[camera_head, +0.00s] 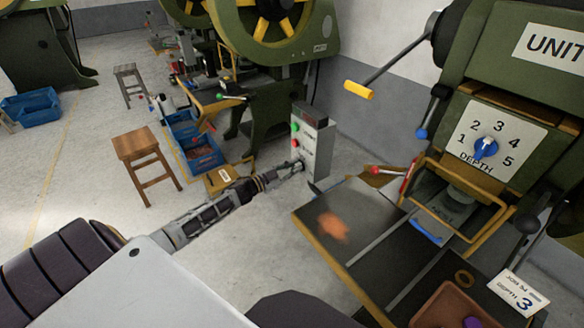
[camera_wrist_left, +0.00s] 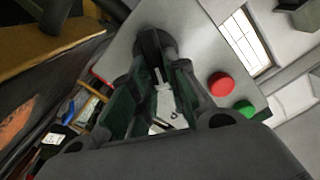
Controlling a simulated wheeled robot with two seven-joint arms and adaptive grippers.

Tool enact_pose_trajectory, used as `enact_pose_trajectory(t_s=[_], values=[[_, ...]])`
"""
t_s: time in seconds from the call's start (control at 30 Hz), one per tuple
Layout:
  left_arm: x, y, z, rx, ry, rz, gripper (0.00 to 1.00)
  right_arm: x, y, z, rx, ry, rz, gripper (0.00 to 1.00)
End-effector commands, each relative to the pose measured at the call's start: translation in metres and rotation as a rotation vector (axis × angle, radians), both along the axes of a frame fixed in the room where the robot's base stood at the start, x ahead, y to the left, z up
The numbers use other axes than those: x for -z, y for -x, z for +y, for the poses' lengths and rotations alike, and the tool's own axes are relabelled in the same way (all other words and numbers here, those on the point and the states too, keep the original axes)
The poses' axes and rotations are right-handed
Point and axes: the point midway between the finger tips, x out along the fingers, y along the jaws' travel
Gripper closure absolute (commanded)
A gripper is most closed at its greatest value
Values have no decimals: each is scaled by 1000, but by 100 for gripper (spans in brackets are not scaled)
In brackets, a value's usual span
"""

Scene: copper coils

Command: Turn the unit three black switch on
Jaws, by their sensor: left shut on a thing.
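A grey control box (camera_head: 319,150) stands on a post left of the press. It carries a green button (camera_head: 295,127) and a red button (camera_head: 295,142); the wrist view also shows its red button (camera_wrist_left: 221,84) and green button (camera_wrist_left: 245,108). The black switch (camera_wrist_left: 152,44) is on the same panel, past the red button. My left gripper (camera_head: 298,166) reaches the lower part of the panel. In the wrist view its fingers (camera_wrist_left: 158,70) are shut on the black switch, partly hiding it. I cannot tell the switch's setting. My right gripper is not in view.
A green press (camera_head: 475,95) labelled "UNIT", its number cut off, has a depth dial (camera_head: 485,148) and a metal table (camera_head: 340,222) near the box. A wooden stool (camera_head: 135,145) and blue crates (camera_head: 203,156) stand left. Open floor lies around my left arm.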

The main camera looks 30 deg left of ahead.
Motion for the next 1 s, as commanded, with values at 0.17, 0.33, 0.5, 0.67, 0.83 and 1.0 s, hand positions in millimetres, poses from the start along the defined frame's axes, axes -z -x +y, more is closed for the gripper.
enact_pose_trajectory(t_s=[0.17, 0.33, 0.5, 0.67, 0.83, 1.0], values=[[3, 1, -3, 1, -126, -52, 100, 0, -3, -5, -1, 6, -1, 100], [5, 2, -4, 0, -254, -104, 100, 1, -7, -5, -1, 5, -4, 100], [7, 3, -6, 0, -385, -158, 100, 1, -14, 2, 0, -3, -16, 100], [10, 3, -7, 0, -513, -211, 100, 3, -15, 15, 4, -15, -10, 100], [13, 4, -8, 1, -654, -270, 100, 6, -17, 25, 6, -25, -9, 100], [15, 4, -9, 1, -786, -325, 100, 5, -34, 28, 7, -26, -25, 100]])
